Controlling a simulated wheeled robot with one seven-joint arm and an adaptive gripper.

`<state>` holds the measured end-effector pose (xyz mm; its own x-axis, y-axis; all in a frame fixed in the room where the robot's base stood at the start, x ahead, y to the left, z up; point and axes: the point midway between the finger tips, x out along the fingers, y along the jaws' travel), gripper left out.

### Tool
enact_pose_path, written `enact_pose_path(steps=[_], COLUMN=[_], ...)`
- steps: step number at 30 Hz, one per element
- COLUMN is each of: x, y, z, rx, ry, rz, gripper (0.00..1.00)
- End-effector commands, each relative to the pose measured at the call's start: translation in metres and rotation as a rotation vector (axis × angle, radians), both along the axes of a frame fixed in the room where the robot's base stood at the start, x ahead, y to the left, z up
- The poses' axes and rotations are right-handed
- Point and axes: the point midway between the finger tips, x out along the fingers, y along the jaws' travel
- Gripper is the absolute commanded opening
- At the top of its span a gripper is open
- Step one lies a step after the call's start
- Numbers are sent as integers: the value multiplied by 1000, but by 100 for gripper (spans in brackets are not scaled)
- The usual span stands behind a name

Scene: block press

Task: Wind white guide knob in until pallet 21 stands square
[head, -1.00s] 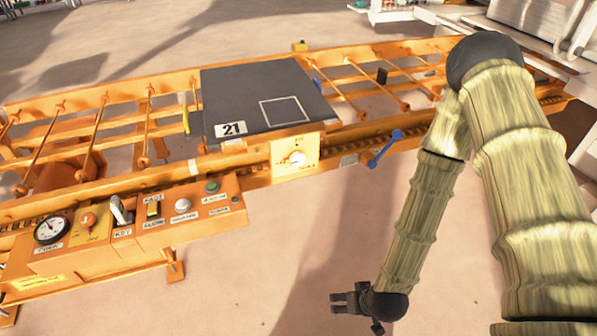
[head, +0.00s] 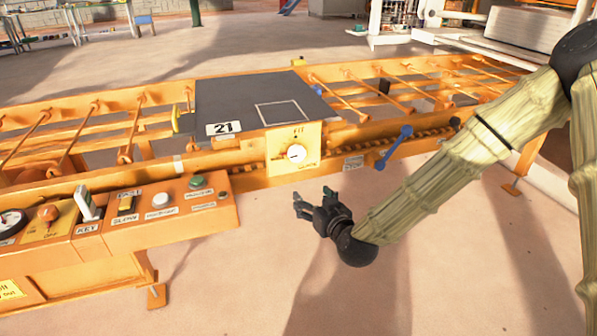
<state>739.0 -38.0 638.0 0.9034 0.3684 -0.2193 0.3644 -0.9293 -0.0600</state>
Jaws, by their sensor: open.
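The white guide knob (head: 296,153) sits on a yellow plate (head: 283,163) on the near side of the orange conveyor. A word like "FIT" is printed above it. The dark grey pallet 21 (head: 238,108) lies on the rollers behind the plate, with a "21" label and a white square outline on top. It looks slightly askew to the rails. My gripper (head: 313,202) is open and empty, in front of the conveyor, below and a little right of the knob. It points left and touches nothing.
A blue lever (head: 394,148) sticks out from the conveyor's near side, right of the knob. A control panel (head: 150,212) with switches, a white button and a green button projects at the left. The floor (head: 300,280) in front is clear.

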Motion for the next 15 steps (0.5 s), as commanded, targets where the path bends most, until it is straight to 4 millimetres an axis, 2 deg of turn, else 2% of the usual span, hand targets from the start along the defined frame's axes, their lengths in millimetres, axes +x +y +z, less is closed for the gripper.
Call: enact_pose_path(steps=[1,3,9,15], x=[9,19,33,40], y=[1,2,3,5], z=[1,17,49,58], rx=[7,13,21,23], ry=[-48,-104,-208,-231], rz=[-6,-13,-27,-32], gripper=[68,68,68,68])
